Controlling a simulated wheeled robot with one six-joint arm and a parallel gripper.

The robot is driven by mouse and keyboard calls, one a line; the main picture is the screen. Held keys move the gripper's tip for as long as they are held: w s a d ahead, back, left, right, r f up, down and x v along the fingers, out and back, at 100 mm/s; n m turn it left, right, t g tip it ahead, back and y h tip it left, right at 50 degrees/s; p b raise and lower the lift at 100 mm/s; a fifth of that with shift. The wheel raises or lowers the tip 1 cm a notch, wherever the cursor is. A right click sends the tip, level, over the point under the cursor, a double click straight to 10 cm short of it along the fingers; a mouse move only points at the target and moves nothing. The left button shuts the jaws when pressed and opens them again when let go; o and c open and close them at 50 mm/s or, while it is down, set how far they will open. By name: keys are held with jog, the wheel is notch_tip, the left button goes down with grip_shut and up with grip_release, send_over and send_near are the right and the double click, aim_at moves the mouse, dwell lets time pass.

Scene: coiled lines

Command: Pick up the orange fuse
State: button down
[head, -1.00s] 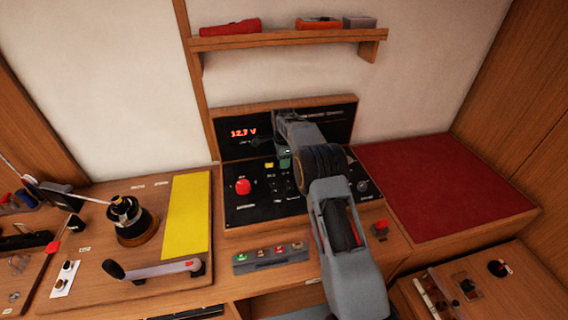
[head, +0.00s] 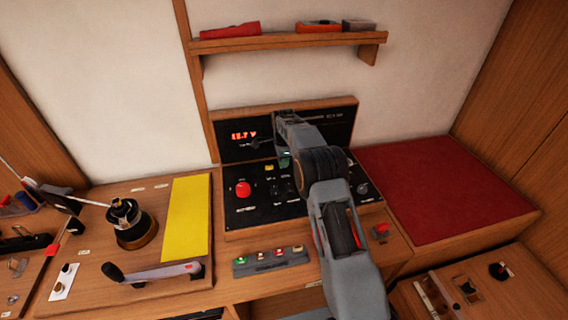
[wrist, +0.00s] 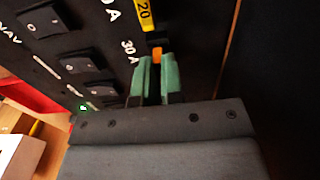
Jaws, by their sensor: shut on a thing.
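The orange fuse (wrist: 157,54) shows in the wrist view as a small orange tip at the black switch panel, beside the "30 A" label. My gripper (wrist: 157,66) has its green fingertips shut on it. The fingers hide most of the fuse, and I cannot tell whether it is still seated in its slot. In the head view my gripper (head: 285,162) is at the panel (head: 262,208), partly hidden by my own arm. The orange fuse cannot be made out there.
A yellow fuse (wrist: 146,15) marked 20 sits close beside the orange one. Rocker switches (wrist: 91,54) line the panel. A red knob (head: 243,189) is left of my gripper in the head view. A shelf (head: 285,42) hangs above. A red pad (head: 440,190) lies clear at right.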

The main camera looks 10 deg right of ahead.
jog(key=shift+r, duration=0.4)
jog(key=s+r+b, duration=0.5)
jog(key=s+r, duration=0.6)
jog(key=s, duration=0.3)
jog(key=shift+r, duration=0.4)
jog(key=shift+d, duration=0.1)
